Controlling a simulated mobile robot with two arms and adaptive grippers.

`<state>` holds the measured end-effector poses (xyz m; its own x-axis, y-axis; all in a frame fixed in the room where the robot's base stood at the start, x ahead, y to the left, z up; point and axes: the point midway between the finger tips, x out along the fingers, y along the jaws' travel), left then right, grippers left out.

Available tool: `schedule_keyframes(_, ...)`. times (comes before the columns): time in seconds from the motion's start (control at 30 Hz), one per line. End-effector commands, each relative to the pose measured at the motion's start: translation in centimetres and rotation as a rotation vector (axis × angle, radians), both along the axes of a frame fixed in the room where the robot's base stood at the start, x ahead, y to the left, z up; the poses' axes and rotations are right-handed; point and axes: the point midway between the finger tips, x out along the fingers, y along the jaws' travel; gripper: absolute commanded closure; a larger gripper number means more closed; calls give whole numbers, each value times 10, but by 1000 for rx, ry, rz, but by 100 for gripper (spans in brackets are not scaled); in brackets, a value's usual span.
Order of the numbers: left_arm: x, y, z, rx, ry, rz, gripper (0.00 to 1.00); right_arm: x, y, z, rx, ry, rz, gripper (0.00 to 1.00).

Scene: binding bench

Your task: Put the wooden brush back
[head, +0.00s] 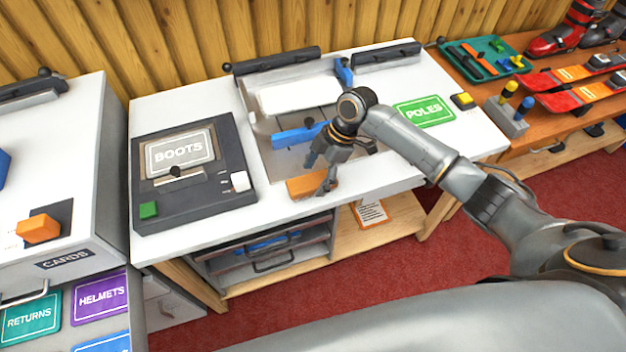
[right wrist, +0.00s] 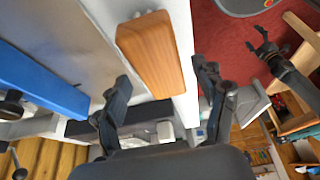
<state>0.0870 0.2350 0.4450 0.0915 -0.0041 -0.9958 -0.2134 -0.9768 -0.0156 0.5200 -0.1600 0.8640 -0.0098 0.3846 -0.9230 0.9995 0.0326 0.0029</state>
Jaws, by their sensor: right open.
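The wooden brush, an orange-brown block (head: 308,187), lies near the front edge of the white bench (head: 392,172). In the right wrist view the brush (right wrist: 148,50) points away from the camera, in line with the gap between my fingers. My right gripper (head: 320,174) is open and empty, low over the bench at the brush. Its two fingers (right wrist: 162,84) stand on either side of the brush's near end, apart from it as far as I can see. My left gripper (right wrist: 262,45) shows small and open in the right wrist view, over the red floor.
A metal plate with a blue bar (head: 292,137) lies behind the brush. A dark BOOTS panel (head: 200,190) is on the left and a green POLES sign (head: 424,111) on the right. Drawers and a wooden shelf (head: 345,240) are under the bench.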

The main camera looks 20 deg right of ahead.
Motion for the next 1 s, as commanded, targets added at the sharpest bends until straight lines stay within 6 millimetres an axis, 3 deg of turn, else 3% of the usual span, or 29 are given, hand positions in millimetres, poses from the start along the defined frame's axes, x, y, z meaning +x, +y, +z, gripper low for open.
schedule_keyframes(0.2, 0, 0, -8, 0, 0, 0, 21, 2, -20, 45, -1, -6, 1, 29)
schedule_keyframes(0.4, 0, 0, -11, -1, 0, 0, 21, 2, -32, 75, 0, -3, 1, 29)
schedule_keyframes(0.6, 0, 0, -12, -1, 0, 0, 21, 1, -37, 89, 0, 0, 1, 29)
schedule_keyframes(1.0, 0, 0, -12, -1, 0, 1, 21, 1, -37, 89, 1, 1, 1, 29)
